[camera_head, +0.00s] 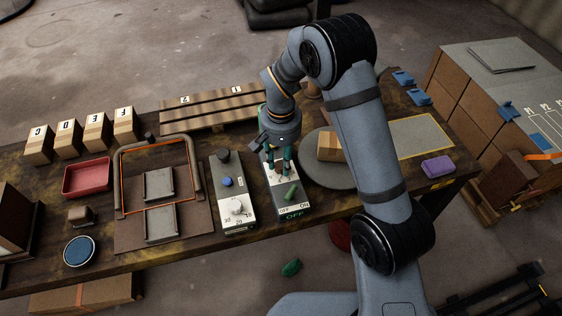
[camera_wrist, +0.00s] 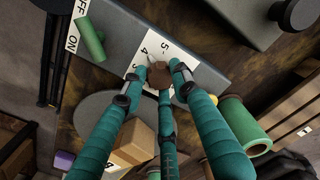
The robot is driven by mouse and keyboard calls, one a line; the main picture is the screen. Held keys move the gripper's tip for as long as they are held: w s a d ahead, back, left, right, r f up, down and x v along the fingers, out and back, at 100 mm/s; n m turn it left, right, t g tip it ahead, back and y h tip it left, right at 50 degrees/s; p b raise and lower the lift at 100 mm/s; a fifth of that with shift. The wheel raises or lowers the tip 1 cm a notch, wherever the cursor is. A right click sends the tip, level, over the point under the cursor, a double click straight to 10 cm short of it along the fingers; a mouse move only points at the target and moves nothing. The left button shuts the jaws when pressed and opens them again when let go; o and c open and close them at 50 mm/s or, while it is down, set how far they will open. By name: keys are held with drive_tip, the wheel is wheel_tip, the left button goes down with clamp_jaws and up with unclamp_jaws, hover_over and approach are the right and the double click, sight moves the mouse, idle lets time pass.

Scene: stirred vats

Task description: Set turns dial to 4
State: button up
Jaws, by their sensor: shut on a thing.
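The turns dial (camera_wrist: 158,75) is a small brown knob on a white scale plate (camera_wrist: 178,52). The scale shows 5, 4 and part of 3 in the wrist view; the rest is hidden by my fingers. A pale pointer tip lies by the knob near the 4 and 5 marks, but I cannot tell its exact reading. My gripper (camera_wrist: 160,80) has its teal fingers closed around the dial. In the head view my gripper (camera_head: 282,172) reaches down onto the panel's upper part, largely covering the dial.
A green switch lever (camera_head: 291,193) with OFF and ON labels sits on the same panel, close to my fingers. Another panel (camera_head: 230,190) with knobs stands to its left.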

sight(281, 165)
drive_tip(key=shift+n, duration=0.5)
drive_tip(key=o, duration=1.1)
drive_tip(key=shift+o, duration=0.2)
drive_tip(key=shift+r, duration=0.1)
wheel_tip(281, 165, up, 12)
drive_tip(key=shift+f, duration=0.2)
wheel_tip(281, 165, down, 12)
drive_tip(key=shift+r, duration=0.1)
drive_tip(key=shift+m, duration=0.3)
